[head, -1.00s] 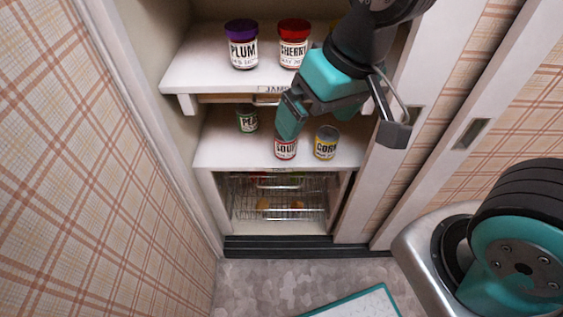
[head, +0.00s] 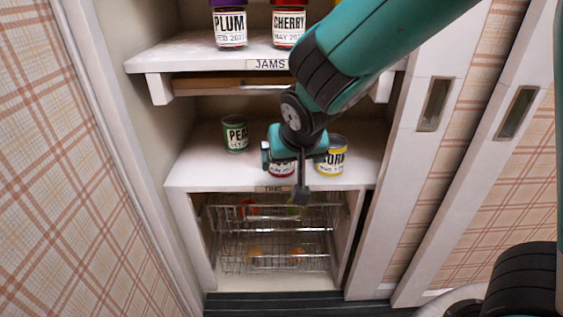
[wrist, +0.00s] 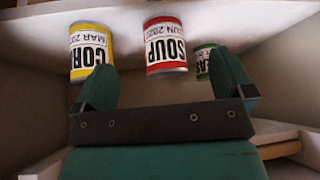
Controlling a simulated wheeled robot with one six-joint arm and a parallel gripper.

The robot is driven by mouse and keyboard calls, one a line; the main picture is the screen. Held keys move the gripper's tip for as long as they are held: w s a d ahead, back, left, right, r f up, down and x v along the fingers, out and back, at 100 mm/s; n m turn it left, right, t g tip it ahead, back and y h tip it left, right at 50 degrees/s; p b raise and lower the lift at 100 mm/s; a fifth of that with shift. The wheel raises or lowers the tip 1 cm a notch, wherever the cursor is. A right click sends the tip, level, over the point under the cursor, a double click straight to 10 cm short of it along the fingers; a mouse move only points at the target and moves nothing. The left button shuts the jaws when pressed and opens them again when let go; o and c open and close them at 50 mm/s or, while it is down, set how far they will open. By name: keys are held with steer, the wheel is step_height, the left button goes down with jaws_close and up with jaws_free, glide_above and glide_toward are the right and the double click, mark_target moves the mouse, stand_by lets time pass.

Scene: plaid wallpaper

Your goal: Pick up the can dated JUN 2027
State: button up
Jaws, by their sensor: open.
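The soup can (wrist: 166,50), red with a white label, reads JUN and a year starting 202; its last digit is unclear. It appears upside down in the wrist view, between and beyond the open, empty fingers of my gripper (wrist: 164,72). In the head view my gripper (head: 294,150) hides most of the soup can (head: 282,170) on the lower shelf. A yellow corn can (wrist: 91,50), marked MAR, stands beside it and also shows in the head view (head: 331,157). A green peas can (head: 236,134) stands farther back, partly hidden by a finger in the wrist view (wrist: 203,62).
Plum (head: 229,27) and cherry (head: 288,27) jars stand on the upper shelf (head: 195,52), labelled JAMS, above my gripper. Wire baskets (head: 275,240) sit below the lower shelf (head: 205,170). Cupboard walls bound both sides. The shelf's front left is clear.

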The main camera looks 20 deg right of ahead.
steer(key=w+f+b, duration=0.1)
steer(key=w, duration=0.2)
steer(key=w+f+b, duration=0.1)
steer(key=w+f, duration=0.1)
steer(key=w, duration=0.1)
steer(key=w+d+f+b, duration=0.1)
steer(key=w, duration=0.2)
steer(key=shift+w+d+f, duration=0.1)
steer(key=shift+w+f, duration=0.05)
steer(key=shift+w, duration=0.1)
steer(key=c, duration=1.2)
steer(key=shift+s+r+p, duration=0.1)
steer(key=shift+r+p, duration=0.2)
steer(key=shift+p, duration=0.3)
